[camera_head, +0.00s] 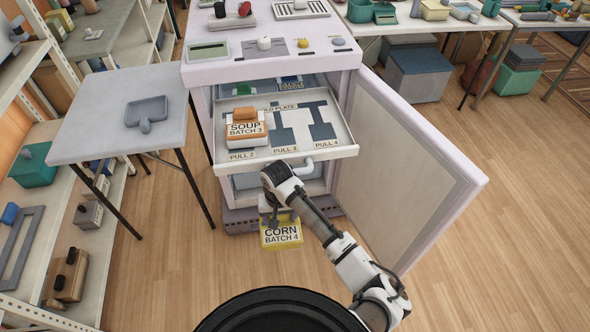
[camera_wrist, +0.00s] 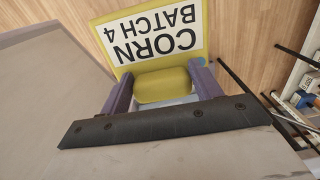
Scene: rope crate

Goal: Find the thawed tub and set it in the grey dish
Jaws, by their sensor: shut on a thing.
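My gripper (camera_head: 272,218) is shut on the yellow handle of a tub (camera_head: 282,240) labelled CORN BATCH 4. It holds this tub in front of the cabinet, below the pulled-out drawer. In the wrist view the two fingers stand on either side of the handle, and the tub's label (camera_wrist: 155,38) shows upside down. A second tub (camera_head: 247,128), with an orange handle and the label SOUP BATCH 3, sits at the left of the drawer. The grey dish (camera_head: 147,110) lies on the side table at the left, and it looks empty. I cannot tell from the frames which tub is thawed.
The pale cabinet (camera_head: 200,75) has its door (camera_head: 405,170) swung open to the right. Its drawer (camera_head: 345,152) is out, with PULL labels and a cold plate. The grey side table (camera_head: 85,135) is otherwise clear. Loaded shelves stand at far left.

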